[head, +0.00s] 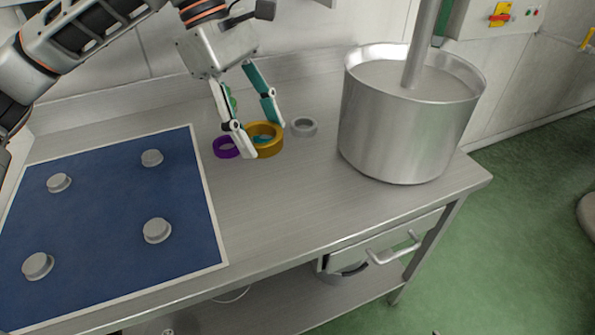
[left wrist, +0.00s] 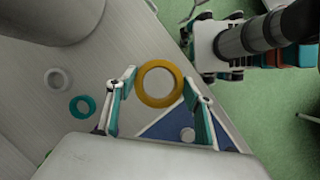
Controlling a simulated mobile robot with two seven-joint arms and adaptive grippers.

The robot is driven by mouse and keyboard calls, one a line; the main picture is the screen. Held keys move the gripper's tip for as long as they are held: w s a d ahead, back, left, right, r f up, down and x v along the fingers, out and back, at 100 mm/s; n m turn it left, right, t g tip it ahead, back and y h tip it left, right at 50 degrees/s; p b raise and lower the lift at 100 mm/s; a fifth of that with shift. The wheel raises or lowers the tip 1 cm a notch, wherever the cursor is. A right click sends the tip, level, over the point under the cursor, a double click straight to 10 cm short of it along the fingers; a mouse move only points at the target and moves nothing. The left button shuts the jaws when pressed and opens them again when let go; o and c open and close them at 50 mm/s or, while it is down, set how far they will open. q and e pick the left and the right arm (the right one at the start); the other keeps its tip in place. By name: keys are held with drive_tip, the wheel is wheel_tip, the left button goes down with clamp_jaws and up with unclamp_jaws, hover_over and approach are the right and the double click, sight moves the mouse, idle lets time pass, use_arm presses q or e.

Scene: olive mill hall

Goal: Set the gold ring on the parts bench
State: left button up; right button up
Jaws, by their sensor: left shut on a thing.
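The gold ring (head: 270,149) is a thick yellow band. My left gripper (head: 264,139) is shut on it, one finger on each side of it. In the left wrist view the gold ring (left wrist: 161,102) sits between the fingertips and looks raised above the steel bench (head: 290,200). A purple ring (head: 226,147) and a grey ring (head: 304,127) lie on the bench close by. A teal ring (left wrist: 82,107) shows in the left wrist view; in the head view it is mostly hidden behind the gold ring. My right gripper is not seen.
A blue mat (head: 110,235) with several grey round pegs covers the bench's left part. A large steel pot (head: 400,135) with a pole in it stands at the right. The bench front between mat and pot is clear. A drawer handle (head: 393,253) sticks out below.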

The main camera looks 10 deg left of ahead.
use_arm(q)
hover_over(274, 214)
drive_tip(key=a, duration=0.2)
wheel_tip(274, 214, down, 7)
drive_tip(key=f, duration=0.4)
drive_tip(key=f+b, duration=0.1)
drive_tip(key=f, duration=0.1)
drive_tip(key=shift+w+d+f, duration=0.1)
drive_tip(key=shift+w+d, duration=0.05)
drive_tip(key=shift+d, duration=0.1)
drive_tip(key=shift+f, duration=0.4)
wheel_tip(274, 214, down, 4)
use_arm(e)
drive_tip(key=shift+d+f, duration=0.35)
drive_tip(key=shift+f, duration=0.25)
use_arm(q)
drive_tip(key=shift+f, duration=0.1)
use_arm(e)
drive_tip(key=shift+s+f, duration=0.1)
use_arm(q)
drive_tip(key=o, duration=1.2)
